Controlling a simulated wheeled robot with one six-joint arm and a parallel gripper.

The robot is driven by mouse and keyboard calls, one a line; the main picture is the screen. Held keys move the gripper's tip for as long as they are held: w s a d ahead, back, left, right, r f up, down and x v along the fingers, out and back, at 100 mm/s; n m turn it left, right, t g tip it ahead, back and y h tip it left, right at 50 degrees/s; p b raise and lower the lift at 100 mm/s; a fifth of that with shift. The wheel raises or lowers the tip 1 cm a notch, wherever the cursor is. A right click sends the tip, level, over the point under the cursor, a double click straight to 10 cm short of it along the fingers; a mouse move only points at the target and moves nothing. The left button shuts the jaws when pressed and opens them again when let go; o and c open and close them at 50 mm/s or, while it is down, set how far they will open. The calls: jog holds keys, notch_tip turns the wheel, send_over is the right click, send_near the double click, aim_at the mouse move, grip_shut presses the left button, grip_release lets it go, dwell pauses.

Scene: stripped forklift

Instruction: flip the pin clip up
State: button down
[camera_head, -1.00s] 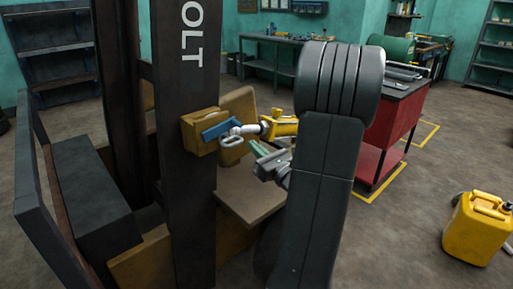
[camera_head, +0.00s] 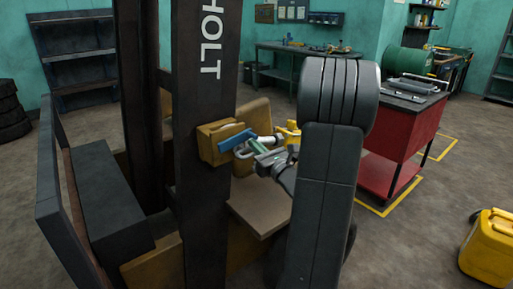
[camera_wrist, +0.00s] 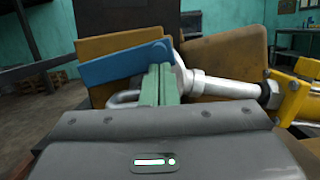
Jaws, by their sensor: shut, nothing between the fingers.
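The pin clip looks to be the blue flat plate (camera_head: 237,139) on the yellow-brown bracket (camera_head: 214,150) of the mast; it also shows in the wrist view (camera_wrist: 125,63), tilted slightly up to the right. A metal pin (camera_wrist: 225,87) with a ring-like loop (camera_wrist: 122,98) sits beside and below it. My gripper (camera_head: 262,149) is shut and empty. In the wrist view its green fingers (camera_wrist: 160,84) stand in front of the plate's right end and the pin. Whether they touch either cannot be told.
A yellow cylinder part (camera_wrist: 300,95) lies right of the pin. A red workbench (camera_head: 400,140) stands to the right, a yellow can (camera_head: 489,250) on the floor.

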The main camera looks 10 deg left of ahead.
jog(key=shift+r+n+b, duration=0.35)
jog(key=shift+n, duration=0.15)
jog(key=shift+r+n+g+y+b, duration=0.45)
jog(key=shift+r+n+b, duration=0.25)
jog(key=shift+n, duration=0.5)
jog(key=r+n+b, duration=0.1)
jog(key=n, duration=0.1)
jog(key=r+n+g+b, duration=0.1)
jog(key=s+r+n+g+b, duration=0.1)
jog(key=n, duration=0.1)
jog(key=shift+a+r+n+y, duration=0.1)
jog(key=shift+a+n+y, duration=0.15)
jog(key=shift+a+n, duration=0.1)
jog(key=r+n+b, duration=0.1)
jog(key=s+a+n+g+b, duration=0.1)
jog(key=n, duration=0.1)
jog(key=s+r+n+b, duration=0.1)
jog(key=n, duration=0.1)
jog(key=shift+a+r+g+b, duration=0.25)
jog(key=shift+r+b, duration=0.05)
jog(key=shift+r, duration=0.05)
jog(key=shift+s+a+r+n+g+b, duration=0.15)
jog(key=shift+s+a+r+n+b, duration=0.25)
jog(key=shift+n, duration=0.35)
jog(key=shift+s+a+r+n+g+b, duration=0.2)
jog(key=shift+s+n+b, duration=0.25)
jog(key=shift+n, duration=0.3)
jog(key=shift+s+a+r+n+g+b, duration=0.15)
jog(key=shift+s+a+r+n+b, duration=0.15)
jog(key=shift+n+b, duration=0.35)
